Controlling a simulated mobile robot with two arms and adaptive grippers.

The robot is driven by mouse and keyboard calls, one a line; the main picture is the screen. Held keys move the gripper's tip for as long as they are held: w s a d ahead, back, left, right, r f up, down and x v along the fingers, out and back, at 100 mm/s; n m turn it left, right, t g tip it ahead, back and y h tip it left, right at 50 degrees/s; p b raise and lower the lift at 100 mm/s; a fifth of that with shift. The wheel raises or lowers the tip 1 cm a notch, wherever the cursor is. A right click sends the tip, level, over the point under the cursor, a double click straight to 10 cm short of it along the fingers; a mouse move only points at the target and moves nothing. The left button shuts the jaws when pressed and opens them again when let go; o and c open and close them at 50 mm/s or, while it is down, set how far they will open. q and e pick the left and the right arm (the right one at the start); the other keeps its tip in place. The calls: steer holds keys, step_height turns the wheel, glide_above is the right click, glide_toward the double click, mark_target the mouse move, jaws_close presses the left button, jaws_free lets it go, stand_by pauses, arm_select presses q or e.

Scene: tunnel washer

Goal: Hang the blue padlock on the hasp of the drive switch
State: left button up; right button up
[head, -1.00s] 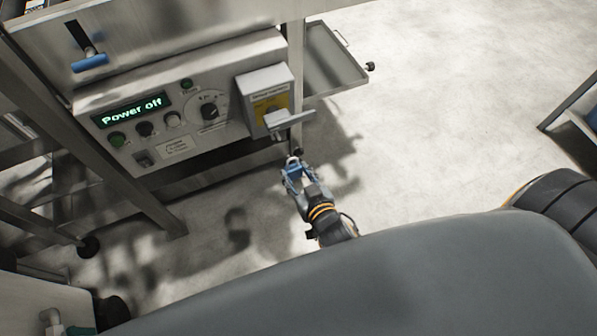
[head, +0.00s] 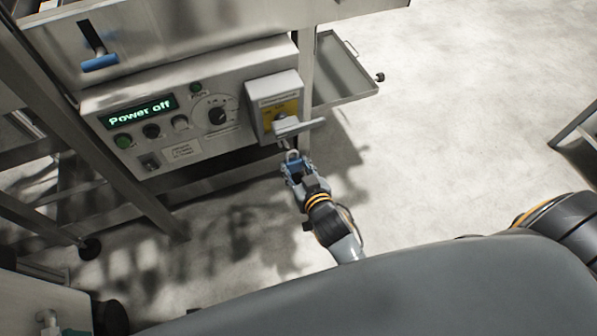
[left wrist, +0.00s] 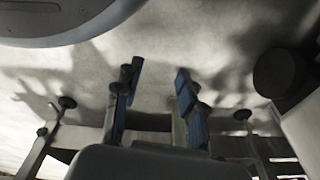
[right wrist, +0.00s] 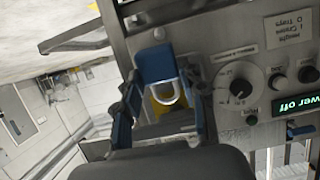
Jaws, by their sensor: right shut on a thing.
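The drive switch (head: 272,88) is a grey box with a yellow plate and a grey handle (head: 300,127), at the right end of the control panel. The hasp is hard to make out below the handle. My right gripper (head: 293,168) is just below the switch, shut on the blue padlock (right wrist: 155,62). In the right wrist view the padlock's silver shackle (right wrist: 169,93) appears in front of the yellow plate. In the head view the shackle points up, close under the handle; I cannot tell whether it touches the hasp. My left gripper (left wrist: 157,80) is open and empty.
The control panel (head: 190,155) reads "Power off" and has several knobs and buttons. A blue-handled lever (head: 100,63) sits above it. A metal tray (head: 345,75) sticks out right of the switch. A frame leg (head: 130,185) stands at left.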

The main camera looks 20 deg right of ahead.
mark_target(291, 159)
steer(key=shift+w, duration=0.65)
steer(key=shift+w+b, duration=0.6)
steer(key=shift+w, duration=0.15)
steer(key=shift+w+a+f+b, duration=0.1)
steer(key=shift+w+f+b, duration=0.15)
steer(key=shift+w, duration=0.25)
steer(key=shift+w+f, duration=0.4)
arm_select(q)
step_height(291, 159, up, 6)
steer(key=w, duration=0.3)
steer(key=shift+d+r, duration=0.15)
steer(key=shift+d, duration=0.05)
arm_select(e)
steer(key=shift+f, duration=0.1)
arm_select(q)
steer(key=shift+w+t, duration=0.2)
steer(key=shift+t, duration=0.1)
arm_select(e)
steer(key=o, duration=0.9)
steer(key=shift+c, duration=0.2)
arm_select(q)
steer(key=shift+w+r, duration=0.25)
arm_select(e)
steer(key=o, duration=0.4)
